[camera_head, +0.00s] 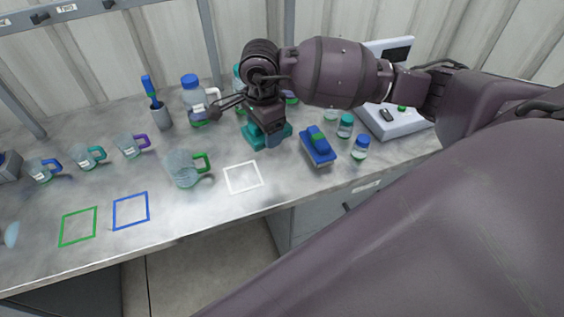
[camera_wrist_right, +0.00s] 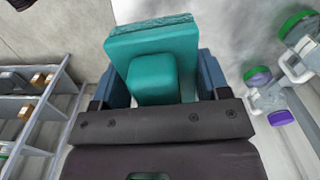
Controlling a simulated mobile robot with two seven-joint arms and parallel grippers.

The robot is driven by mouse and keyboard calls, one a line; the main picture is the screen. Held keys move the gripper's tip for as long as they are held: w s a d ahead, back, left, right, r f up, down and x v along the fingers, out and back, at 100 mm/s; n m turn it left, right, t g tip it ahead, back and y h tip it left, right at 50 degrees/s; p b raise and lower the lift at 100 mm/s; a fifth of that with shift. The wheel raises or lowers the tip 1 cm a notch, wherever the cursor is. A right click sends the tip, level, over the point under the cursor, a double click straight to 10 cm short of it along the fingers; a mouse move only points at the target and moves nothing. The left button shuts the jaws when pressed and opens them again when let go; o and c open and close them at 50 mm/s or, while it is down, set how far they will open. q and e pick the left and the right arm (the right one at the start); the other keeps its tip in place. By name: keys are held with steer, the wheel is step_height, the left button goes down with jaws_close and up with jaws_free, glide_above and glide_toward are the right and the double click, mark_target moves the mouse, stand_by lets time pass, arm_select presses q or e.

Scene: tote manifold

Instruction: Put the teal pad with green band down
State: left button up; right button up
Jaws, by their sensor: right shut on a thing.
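My right gripper (camera_head: 265,127) is shut on a teal pad (camera_head: 254,139), over the back middle of the counter. In the right wrist view, the pad (camera_wrist_right: 125,46) sits between the two blue-grey fingers (camera_wrist_right: 155,82), gripped by its raised teal block. A green band cannot be made out on it. Whether the pad touches the counter is hard to tell. My left gripper is not in view.
A white outlined square (camera_head: 242,177) lies empty in front of the held pad. A green-handled jug (camera_head: 183,171) stands left of it. Blue (camera_head: 131,211) and green (camera_head: 79,227) outlined squares are empty farther left. Small jars (camera_head: 360,148) and a scale (camera_head: 405,122) stand right.

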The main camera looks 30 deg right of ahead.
mark_target(281, 161)
steer(key=m, duration=0.1)
steer(key=d+m, duration=0.1)
steer(key=m, duration=0.2)
steer(key=shift+w+d+r, duration=0.15)
steer(key=shift+w+r, duration=0.2)
steer(key=shift+w, duration=0.05)
steer(key=m, duration=0.1)
steer(key=d+m, duration=0.1)
steer(key=m, duration=0.1)
steer(key=w+r+m, duration=0.1)
steer(key=m, duration=0.1)
steer(key=shift+d, duration=0.4)
steer(key=m, duration=0.2)
steer(key=d+m, duration=0.1)
steer(key=m, duration=0.1)
steer(key=r+m, duration=0.1)
steer(key=m, duration=0.1)
steer(key=shift+w+d, duration=0.4)
steer(key=f+m, duration=0.1)
steer(key=f, duration=0.5)
steer(key=d+f+m, duration=0.1)
steer(key=f+m, duration=0.1)
steer(key=f, duration=0.4)
steer(key=f+m, duration=0.2)
steer(key=f, duration=0.5)
steer(key=shift+w+d, duration=0.3)
steer(key=shift+d, duration=0.1)
steer(key=shift+f+m, duration=0.2)
steer(key=shift+m, duration=0.1)
steer(key=o, duration=0.8)
